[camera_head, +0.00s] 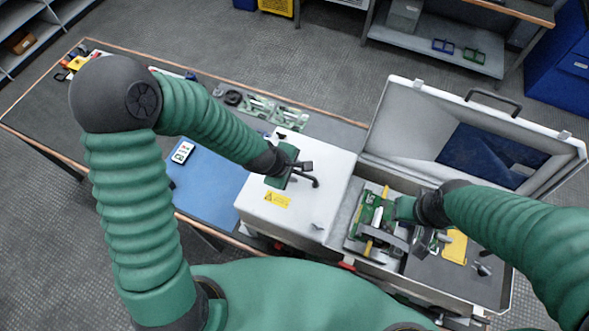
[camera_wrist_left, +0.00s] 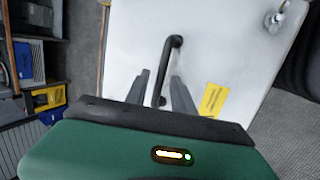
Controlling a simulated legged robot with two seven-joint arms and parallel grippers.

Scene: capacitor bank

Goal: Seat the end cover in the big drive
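A white cabinet (camera_head: 328,190) with a yellow warning label (camera_head: 277,200) and a black bar handle (camera_head: 314,181) stands left of an open grey-white case (camera_head: 345,220). I cannot tell for sure which of these is the big drive. My left gripper (camera_head: 304,167) is above the cabinet top. In the left wrist view its two fingers are apart, with the handle (camera_wrist_left: 173,45) showing between them, and no grip is visible. I cannot clearly identify the end cover.
The case's raised lid (camera_head: 405,115) stands behind it. A yellow piece (camera_head: 455,246) lies in the case at right. On the bench are a blue mat (camera_head: 210,185), a small white device (camera_head: 182,152) and green parts (camera_head: 290,118). The bench's left part is mostly clear.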

